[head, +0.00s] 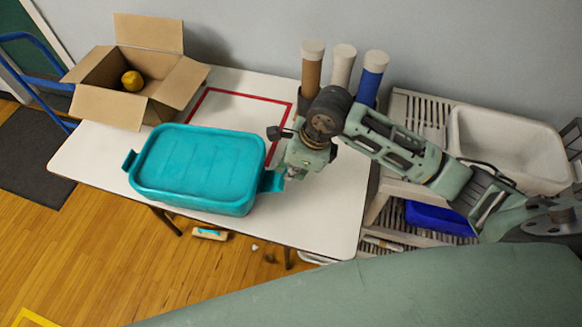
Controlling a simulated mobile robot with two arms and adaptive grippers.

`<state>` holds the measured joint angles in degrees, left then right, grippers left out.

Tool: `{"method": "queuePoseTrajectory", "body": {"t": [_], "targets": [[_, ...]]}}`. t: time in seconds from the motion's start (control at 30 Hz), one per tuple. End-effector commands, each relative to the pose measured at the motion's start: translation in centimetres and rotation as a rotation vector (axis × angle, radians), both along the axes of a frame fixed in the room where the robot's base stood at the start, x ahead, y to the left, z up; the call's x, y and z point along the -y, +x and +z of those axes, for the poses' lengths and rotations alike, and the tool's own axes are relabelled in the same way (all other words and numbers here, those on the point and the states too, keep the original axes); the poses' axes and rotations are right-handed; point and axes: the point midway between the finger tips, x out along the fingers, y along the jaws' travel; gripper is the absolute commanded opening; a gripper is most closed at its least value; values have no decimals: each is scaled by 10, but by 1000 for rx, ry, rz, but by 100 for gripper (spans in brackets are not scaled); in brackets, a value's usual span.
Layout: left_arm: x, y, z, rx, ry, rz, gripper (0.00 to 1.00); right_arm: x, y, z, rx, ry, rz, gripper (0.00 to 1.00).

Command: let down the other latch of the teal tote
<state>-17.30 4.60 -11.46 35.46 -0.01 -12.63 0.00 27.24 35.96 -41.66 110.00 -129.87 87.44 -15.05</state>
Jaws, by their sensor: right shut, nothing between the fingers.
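The teal tote (198,165) stands on the white table with its teal lid on. One latch (129,161) sticks out at its left end. The other latch (271,182) juts out at its right end, close beside my right gripper. My right gripper (291,174) points down over the table just right of the tote. It is shut and empty; its fingertips are small here, and I cannot tell whether they touch the right latch. My left gripper is not in view.
An open cardboard box (160,95) with a yellow ball-like thing (132,81) stands at the back left of the table (330,217). Capped tubes (312,75) stand behind my right arm. A white bin (510,150) sits on a slatted rack at right. A brush (210,233) lies on the floor.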

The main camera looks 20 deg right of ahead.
Motion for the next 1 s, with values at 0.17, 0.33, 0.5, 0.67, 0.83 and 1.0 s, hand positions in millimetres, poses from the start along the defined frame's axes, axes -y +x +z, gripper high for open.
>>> {"method": "queuePoseTrajectory", "body": {"t": [0.17, 0.33, 0.5, 0.67, 0.83, 1.0], "targets": [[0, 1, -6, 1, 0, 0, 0, -1, 0, -9, -1, 2, 1, 0], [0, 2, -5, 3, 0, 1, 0, -1, 0, -8, 0, 1, 0, 0], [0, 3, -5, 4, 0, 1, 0, -1, 0, -9, 0, 1, 0, 0], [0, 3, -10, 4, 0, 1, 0, -1, 0, -13, 0, 1, 0, 0], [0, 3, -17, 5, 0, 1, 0, -2, 0, -20, 1, 1, 1, 0], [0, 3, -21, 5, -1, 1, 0, -2, 1, -24, 0, 2, 1, 0]]}}
